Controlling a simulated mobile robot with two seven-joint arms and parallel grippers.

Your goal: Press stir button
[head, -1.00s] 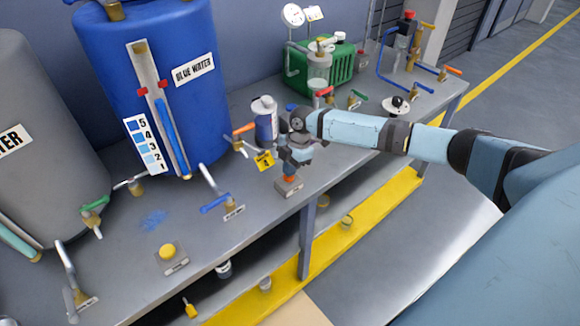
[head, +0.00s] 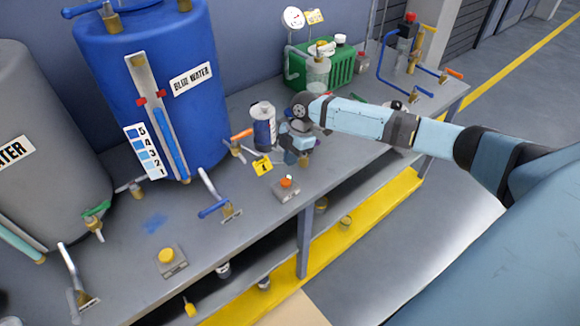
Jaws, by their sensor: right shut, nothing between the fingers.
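Two push buttons sit on the grey bench. An orange-red button (head: 286,181) on a small grey base is near the bench's front edge, and a yellow button (head: 168,255) on a similar base is further left. Their labels are too small to read, so I cannot tell which is the stir button. My right gripper (head: 303,161) is shut and empty, pointing down above the bench. It shows a little behind and to the right of the orange-red button, apart from it. My left gripper is not in view.
A blue water tank (head: 200,120) and a grey tank (head: 50,150) stand at the left. A white and blue canister (head: 263,128) is beside my right gripper. A yellow tag (head: 262,165), a blue-handled valve (head: 214,208) and a green machine (head: 340,70) are also on the bench.

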